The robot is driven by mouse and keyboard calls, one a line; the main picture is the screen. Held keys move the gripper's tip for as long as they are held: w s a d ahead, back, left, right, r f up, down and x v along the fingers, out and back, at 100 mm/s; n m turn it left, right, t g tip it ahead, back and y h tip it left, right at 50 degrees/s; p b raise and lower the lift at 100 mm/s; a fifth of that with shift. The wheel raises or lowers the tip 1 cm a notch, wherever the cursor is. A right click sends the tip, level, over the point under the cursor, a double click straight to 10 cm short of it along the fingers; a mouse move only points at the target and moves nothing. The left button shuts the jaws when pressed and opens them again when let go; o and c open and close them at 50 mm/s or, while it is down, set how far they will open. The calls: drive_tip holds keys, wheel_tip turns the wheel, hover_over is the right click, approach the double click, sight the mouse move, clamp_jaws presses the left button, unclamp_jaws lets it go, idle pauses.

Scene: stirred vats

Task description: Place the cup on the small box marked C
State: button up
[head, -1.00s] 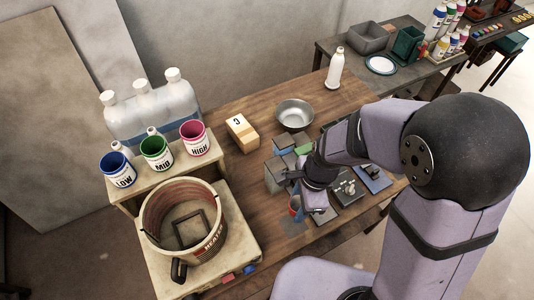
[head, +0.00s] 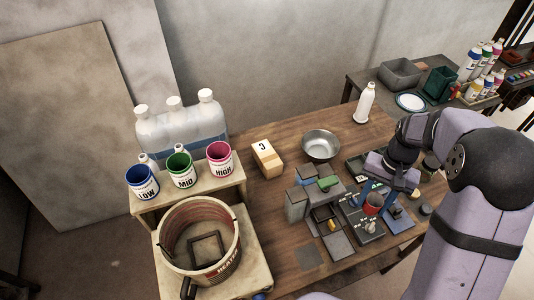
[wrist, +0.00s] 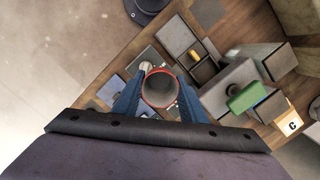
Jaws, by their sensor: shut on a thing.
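The cup (head: 372,204) is red on the outside and grey inside. My gripper (head: 375,198) is shut on it and holds it upright above the dark panels on the bench. In the wrist view the cup's open mouth (wrist: 160,90) shows between the two blue fingers (wrist: 158,100). The small box marked C (head: 267,158) is tan with a white top label and stands on the bench to the left of the steel bowl. It also shows at the right edge of the wrist view (wrist: 289,124). Its top is bare.
Grey blocks with a green piece (head: 328,183) stand between my gripper and the box. A steel bowl (head: 321,146) and a white bottle (head: 366,103) stand behind. The heater pot (head: 200,243) and the LOW, MID and HIGH buckets (head: 181,170) are at the left.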

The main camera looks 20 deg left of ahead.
drive_tip(key=w+a+r+m+t+y, duration=0.1)
drive_tip(key=w+a+r+m, duration=0.1)
drive_tip(key=w+a+m, duration=1.1)
drive_tip(key=s+a+r+m+t, duration=0.1)
drive_tip(key=a+m, duration=0.6)
drive_tip(key=a, duration=1.3)
drive_tip(key=shift+s+a+r+m, duration=0.35)
drive_tip(key=shift+s+r, duration=0.2)
drive_tip(key=shift+s, duration=0.65)
drive_tip(key=shift+s+a+r+m, duration=0.1)
drive_tip(key=shift+s+a+m, duration=0.15)
drive_tip(key=shift+a, duration=0.3)
drive_tip(key=b, duration=0.1)
hover_over(269, 159)
drive_tip(key=f, duration=0.5)
drive_tip(key=shift+s+d, duration=0.2)
drive_tip(key=shift+d, duration=0.05)
drive_tip(key=shift+f+p, duration=0.95)
drive_tip(key=shift+f, duration=1.55)
drive_tip(key=shift+f, duration=0.1)
